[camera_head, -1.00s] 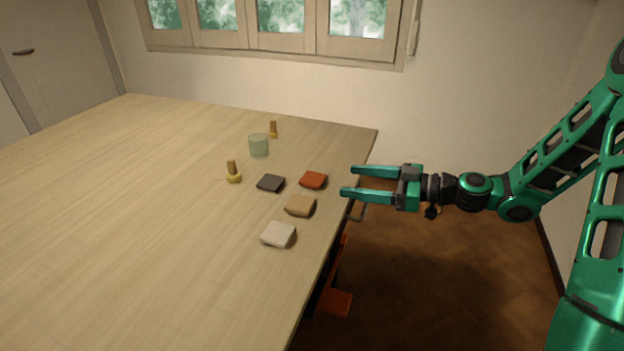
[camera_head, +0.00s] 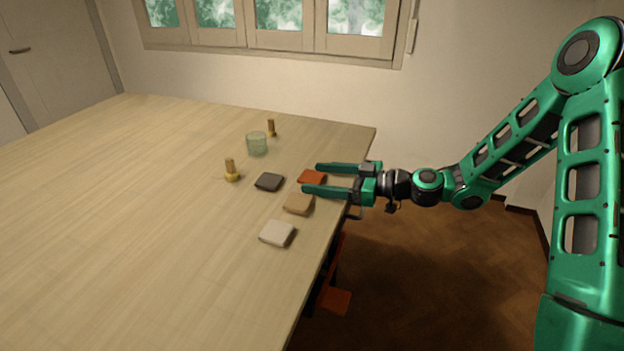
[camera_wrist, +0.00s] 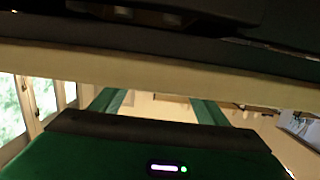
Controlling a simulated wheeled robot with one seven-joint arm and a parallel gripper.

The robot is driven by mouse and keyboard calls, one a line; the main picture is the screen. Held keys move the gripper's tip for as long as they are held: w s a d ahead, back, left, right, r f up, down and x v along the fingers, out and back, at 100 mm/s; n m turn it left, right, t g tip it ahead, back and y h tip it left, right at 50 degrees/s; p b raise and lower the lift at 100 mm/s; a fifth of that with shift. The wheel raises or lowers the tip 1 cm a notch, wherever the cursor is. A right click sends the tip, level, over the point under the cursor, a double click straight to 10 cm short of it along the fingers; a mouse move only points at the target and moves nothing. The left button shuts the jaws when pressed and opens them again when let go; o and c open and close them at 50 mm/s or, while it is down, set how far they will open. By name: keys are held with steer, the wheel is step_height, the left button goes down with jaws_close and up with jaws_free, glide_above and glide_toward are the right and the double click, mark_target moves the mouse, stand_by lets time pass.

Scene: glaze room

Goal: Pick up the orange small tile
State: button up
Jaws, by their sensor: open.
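The orange small tile (camera_head: 311,177) lies flat on the table near its right edge in the head view. My gripper (camera_head: 310,178) is open, with its two green fingers reaching in over the table edge from the right. In the head view the fingertips lie on either side of the tile, and the near finger hides part of its front side. I cannot tell the exact height of the fingers above the table. The wrist view shows both green fingers (camera_wrist: 155,105), apart, with no tile clearly visible between them.
A dark grey tile (camera_head: 269,181) lies left of the orange one. A tan tile (camera_head: 299,204) lies just in front, close to the near finger, and a whitish tile (camera_head: 277,233) nearer still. A green glass (camera_head: 257,143) and two wooden-handled tools (camera_head: 232,171) stand farther left and back.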

steer(key=c, duration=1.2)
